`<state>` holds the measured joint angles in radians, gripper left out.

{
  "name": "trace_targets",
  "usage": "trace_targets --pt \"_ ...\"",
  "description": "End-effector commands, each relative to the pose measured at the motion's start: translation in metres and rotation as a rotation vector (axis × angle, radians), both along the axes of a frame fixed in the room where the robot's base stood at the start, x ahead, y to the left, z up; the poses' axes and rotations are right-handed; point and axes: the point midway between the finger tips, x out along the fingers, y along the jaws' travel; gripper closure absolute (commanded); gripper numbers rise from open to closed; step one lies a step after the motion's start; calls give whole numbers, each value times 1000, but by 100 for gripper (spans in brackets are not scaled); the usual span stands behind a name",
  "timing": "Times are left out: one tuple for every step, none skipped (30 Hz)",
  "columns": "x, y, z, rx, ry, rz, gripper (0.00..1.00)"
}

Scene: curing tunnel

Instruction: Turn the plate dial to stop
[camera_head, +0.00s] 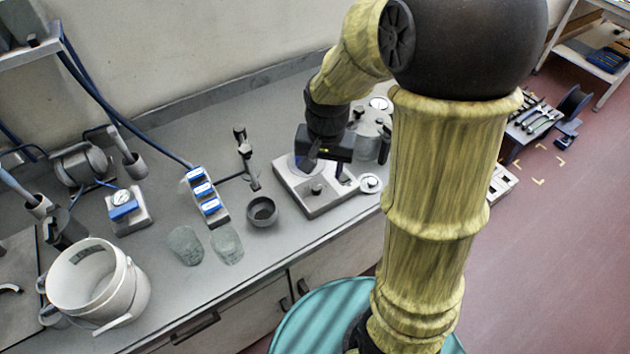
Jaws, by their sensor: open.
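The plate (299,201) is a square grey unit on the bench. A small dark dial (316,188) shows on its near top part, and its setting is too small to read. A pale round disc lies on the unit's top, partly hidden by my gripper. My gripper (318,168) is open, low over the plate unit, just behind the dial in the picture. I cannot tell whether a finger touches the plate or the dial.
A dark bowl (262,212) and two glass beakers (228,246) stand left of the plate. A clamp stand (246,158) rises close behind the bowl. A white bucket (128,292) is at the lower left. A small white dish (370,183) is right of the plate.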

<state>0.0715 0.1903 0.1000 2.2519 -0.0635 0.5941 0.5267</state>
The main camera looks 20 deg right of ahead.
Motion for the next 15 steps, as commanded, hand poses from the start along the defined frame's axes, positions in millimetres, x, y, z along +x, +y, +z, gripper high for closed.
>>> trace_targets --pt "16 0 3 7 21 -82 52" --pt "24 1 5 10 33 -135 52" --pt "35 1 7 14 50 -208 52" --pt "42 1 7 16 62 -261 52" --pt "49 1 8 16 75 -313 52" --pt "57 1 10 18 88 -378 52" --pt "63 1 11 17 98 -423 52" --pt "68 1 11 16 106 -462 52" --pt "74 2 12 17 114 -509 52" --pt "77 2 12 16 120 -538 52" --pt "80 2 13 15 124 -562 52" --pt "82 2 13 14 129 -587 52" --pt "83 2 13 14 130 -599 52" --pt "84 2 13 13 131 -607 52" --pt "85 2 13 13 133 -612 52"
